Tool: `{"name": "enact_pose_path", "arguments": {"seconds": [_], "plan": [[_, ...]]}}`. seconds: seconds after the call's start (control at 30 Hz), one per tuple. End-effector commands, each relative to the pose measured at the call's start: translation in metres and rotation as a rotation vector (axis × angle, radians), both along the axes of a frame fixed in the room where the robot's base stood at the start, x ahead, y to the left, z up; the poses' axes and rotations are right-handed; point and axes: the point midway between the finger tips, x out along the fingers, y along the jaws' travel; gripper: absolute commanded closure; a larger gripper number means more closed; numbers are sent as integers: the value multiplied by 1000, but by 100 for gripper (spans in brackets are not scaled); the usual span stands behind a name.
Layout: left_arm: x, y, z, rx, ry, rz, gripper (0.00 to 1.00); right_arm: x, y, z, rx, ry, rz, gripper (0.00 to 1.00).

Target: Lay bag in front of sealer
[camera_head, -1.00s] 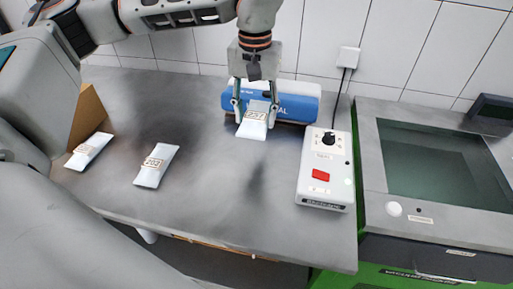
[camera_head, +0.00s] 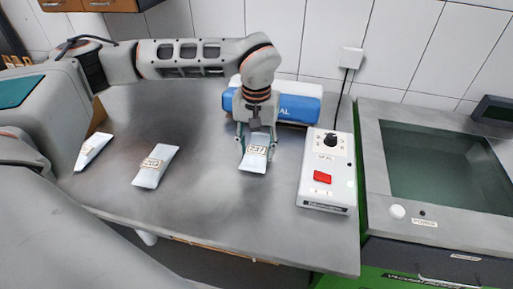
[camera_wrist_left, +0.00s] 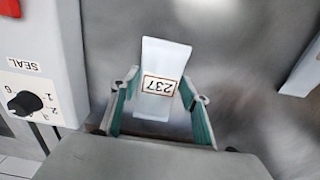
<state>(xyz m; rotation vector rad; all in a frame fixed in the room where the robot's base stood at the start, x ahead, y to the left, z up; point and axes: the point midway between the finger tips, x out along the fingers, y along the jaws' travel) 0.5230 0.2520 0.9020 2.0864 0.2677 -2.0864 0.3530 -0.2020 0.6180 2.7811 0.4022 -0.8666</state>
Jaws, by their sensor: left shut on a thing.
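A white bag labelled 237 (camera_head: 254,160) is between the fingers of my left gripper (camera_head: 256,147), in front of the blue-and-white sealer (camera_head: 292,107). The left gripper is shut on the bag. In the left wrist view the bag (camera_wrist_left: 163,57) sticks out past the green-sided fingers (camera_wrist_left: 158,100), its label upside down. I cannot tell whether the bag touches the table. The arm hides part of the sealer. My right gripper is not in view.
A control box (camera_head: 318,191) with a knob and a red button stands right of the bag, close to it. Two more white bags (camera_head: 156,166) (camera_head: 92,152) lie to the left on the grey table (camera_head: 205,215). A green-bodied machine (camera_head: 380,278) stands at the right.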

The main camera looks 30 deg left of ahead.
Motion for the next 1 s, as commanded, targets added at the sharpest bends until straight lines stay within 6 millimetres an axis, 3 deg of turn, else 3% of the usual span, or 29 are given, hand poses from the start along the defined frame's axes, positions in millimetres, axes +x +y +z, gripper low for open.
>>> {"name": "enact_pose_path", "arguments": {"seconds": [0.2,0.23,0.3,0.7,0.87,1.0], "plan": [[0,0,-2,0,0,-1,81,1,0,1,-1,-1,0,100],[0,0,-3,0,0,-1,50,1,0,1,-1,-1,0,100],[0,0,-3,0,0,-1,38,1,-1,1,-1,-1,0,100],[0,0,2,0,0,0,38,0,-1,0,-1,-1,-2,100],[1,0,25,0,-4,-1,38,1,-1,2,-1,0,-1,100],[1,0,55,1,-6,-1,38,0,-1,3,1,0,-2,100]]}}
